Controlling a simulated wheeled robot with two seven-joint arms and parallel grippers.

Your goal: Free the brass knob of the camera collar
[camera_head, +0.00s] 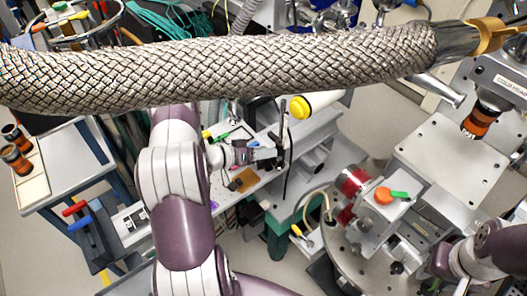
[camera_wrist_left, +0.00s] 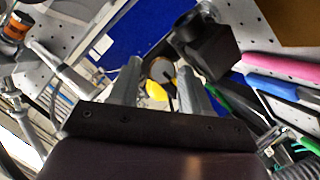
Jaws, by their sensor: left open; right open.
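My left gripper (camera_head: 270,155) is open over the bench in the head view, beside an upright black rod. In the left wrist view its two grey fingers (camera_wrist_left: 160,85) stand apart, with a dark round part (camera_wrist_left: 161,70) and a yellow piece (camera_wrist_left: 156,91) seen between them. I cannot tell whether they touch it. A black block-shaped body (camera_wrist_left: 205,45) is just right of the fingers. I cannot pick out the brass knob or the collar for certain. My right gripper (camera_head: 433,284) is open at the lower right, its fingers hard to make out.
A thick braided hose (camera_head: 220,70) crosses the top of the head view and hides what is behind. An orange-banded lens (camera_head: 480,120) hangs at the right. A cart (camera_head: 65,165) stands at the left.

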